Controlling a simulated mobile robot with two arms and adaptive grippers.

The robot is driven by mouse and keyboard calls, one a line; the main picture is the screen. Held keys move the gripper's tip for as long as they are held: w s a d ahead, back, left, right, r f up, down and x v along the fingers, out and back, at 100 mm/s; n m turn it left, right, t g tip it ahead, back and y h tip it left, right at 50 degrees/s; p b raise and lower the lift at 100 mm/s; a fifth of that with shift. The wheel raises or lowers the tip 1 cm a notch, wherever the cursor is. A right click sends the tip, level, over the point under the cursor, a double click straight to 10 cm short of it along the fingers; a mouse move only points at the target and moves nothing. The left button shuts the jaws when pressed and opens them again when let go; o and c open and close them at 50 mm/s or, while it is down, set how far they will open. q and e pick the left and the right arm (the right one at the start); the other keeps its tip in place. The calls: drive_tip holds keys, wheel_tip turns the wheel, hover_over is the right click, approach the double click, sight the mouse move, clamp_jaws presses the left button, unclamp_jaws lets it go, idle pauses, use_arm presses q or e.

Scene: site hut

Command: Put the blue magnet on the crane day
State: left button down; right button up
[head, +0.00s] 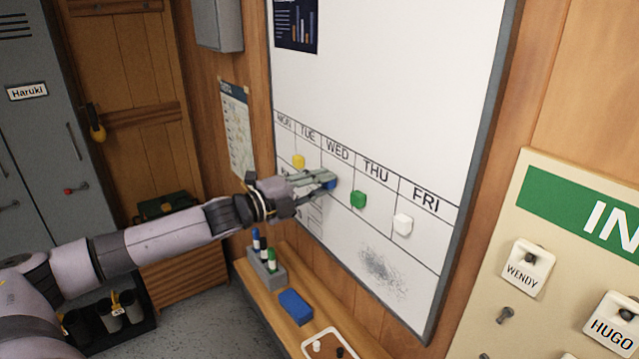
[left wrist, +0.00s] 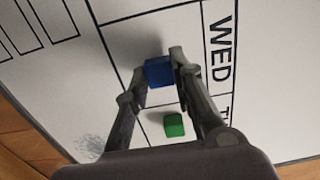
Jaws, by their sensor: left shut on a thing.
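The blue magnet (head: 331,185) is a small cube between the fingers of my left gripper (head: 322,184), mostly hidden in the head view. In the left wrist view the blue magnet (left wrist: 159,71) sits between the fingertips (left wrist: 160,68), over the WED column. Whether it touches the board is not clear. The whiteboard (head: 400,90) has a grid labelled MON to FRI. Black line drawings (head: 315,215) show left of and below the gripper, partly hidden; I cannot tell what they depict. My right gripper is out of view.
A grey scribble (head: 380,265) lies low on the board. Below, a wooden ledge (head: 262,296) holds markers (head: 271,260) and a blue eraser (head: 296,306).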

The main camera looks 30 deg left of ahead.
use_arm(q)
drive_tip(key=shift+w+d+p, duration=0.1)
drive_tip(key=shift+w+p, duration=0.1)
drive_tip(key=shift+p, duration=0.15)
idle(0.4)
drive_tip(key=shift+w+r+p, duration=0.1)
drive_tip(key=shift+w+p, duration=0.05)
drive_tip(key=shift+p, duration=0.4)
idle(2.4)
idle(1.0)
drive_tip(key=c, duration=1.3)
unclamp_jaws()
drive_tip(key=shift+d, duration=0.1)
drive_tip(key=v, duration=1.2)
